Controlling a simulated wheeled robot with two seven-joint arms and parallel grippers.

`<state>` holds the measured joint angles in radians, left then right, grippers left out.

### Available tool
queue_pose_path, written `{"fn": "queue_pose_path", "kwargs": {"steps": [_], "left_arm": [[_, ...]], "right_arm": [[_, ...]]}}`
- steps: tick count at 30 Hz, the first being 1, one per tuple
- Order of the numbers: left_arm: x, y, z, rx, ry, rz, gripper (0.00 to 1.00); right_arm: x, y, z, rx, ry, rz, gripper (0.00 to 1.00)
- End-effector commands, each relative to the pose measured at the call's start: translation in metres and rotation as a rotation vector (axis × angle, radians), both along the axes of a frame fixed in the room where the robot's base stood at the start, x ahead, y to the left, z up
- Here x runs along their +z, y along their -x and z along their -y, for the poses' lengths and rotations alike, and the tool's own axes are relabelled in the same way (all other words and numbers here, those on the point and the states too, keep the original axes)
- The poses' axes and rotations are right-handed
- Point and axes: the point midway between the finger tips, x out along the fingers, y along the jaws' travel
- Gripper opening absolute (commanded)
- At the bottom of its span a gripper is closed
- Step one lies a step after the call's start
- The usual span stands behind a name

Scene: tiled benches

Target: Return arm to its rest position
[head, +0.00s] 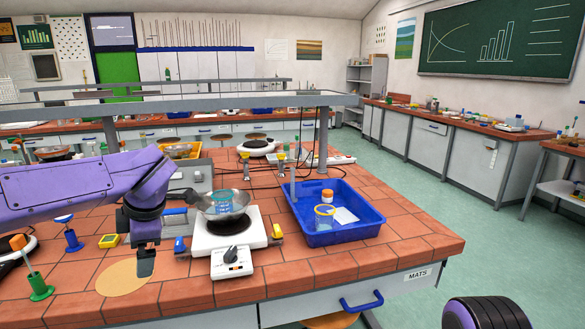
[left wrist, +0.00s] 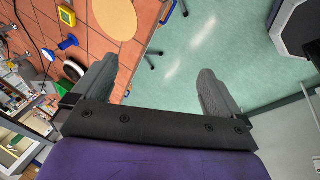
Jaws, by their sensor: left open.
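My left arm (head: 65,187) reaches in from the left over the tiled bench (head: 370,262). My left gripper (head: 146,266) points down beside a round tan mat (head: 118,281), near the bench's front edge. In the left wrist view the gripper (left wrist: 157,75) has its two grey fingers wide apart with nothing between them. The tan mat also shows there at the top (left wrist: 115,17), ahead of the fingers. My right gripper is out of sight; only a black and purple part of my own body shows at the lower right of the head view.
A white hotplate (head: 231,263) with a metal pan (head: 215,206) and blue-green beaker (head: 223,201) stands right of the gripper. A blue tray (head: 365,235) holds a jar (head: 324,220). A green-based stand (head: 40,287), blue stand (head: 73,241) and yellow timer (head: 109,241) are left.

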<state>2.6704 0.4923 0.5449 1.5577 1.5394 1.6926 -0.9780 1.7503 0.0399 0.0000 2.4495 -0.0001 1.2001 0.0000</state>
Motion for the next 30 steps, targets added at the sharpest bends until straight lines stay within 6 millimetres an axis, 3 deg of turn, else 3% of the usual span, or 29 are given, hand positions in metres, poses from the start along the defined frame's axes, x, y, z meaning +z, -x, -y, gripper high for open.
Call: {"fn": "queue_pose_path", "kwargs": {"steps": [5,7,11,14,17,21,24,27,30], "left_arm": [[-0.056,-0.014,-0.027,-0.023,-0.305,0.108,1.0],[-0.091,-0.017,-0.033,-0.096,-0.434,0.148,1.0],[-0.177,-0.007,-0.028,-0.355,-0.604,0.182,1.0],[-0.247,0.021,-0.014,-0.592,-0.634,0.157,1.0],[-0.309,0.065,-0.001,-0.806,-0.603,0.096,1.0],[-0.38,0.144,0.013,-1.073,-0.508,-0.038,1.0],[-0.418,0.209,0.016,-1.242,-0.429,-0.162,1.0],[-0.442,0.27,0.011,-1.361,-0.365,-0.29,1.0],[-0.456,0.312,0.002,-1.407,-0.327,-0.394,1.0]], "right_arm": [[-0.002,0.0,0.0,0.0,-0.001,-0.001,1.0],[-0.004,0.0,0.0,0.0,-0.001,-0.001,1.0],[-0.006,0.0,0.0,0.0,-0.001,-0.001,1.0],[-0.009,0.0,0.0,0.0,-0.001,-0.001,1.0],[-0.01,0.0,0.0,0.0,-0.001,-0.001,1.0],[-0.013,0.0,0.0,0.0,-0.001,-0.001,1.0],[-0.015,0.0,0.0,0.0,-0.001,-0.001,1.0],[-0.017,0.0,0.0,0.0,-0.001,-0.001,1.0],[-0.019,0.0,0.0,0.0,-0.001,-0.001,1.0]]}}
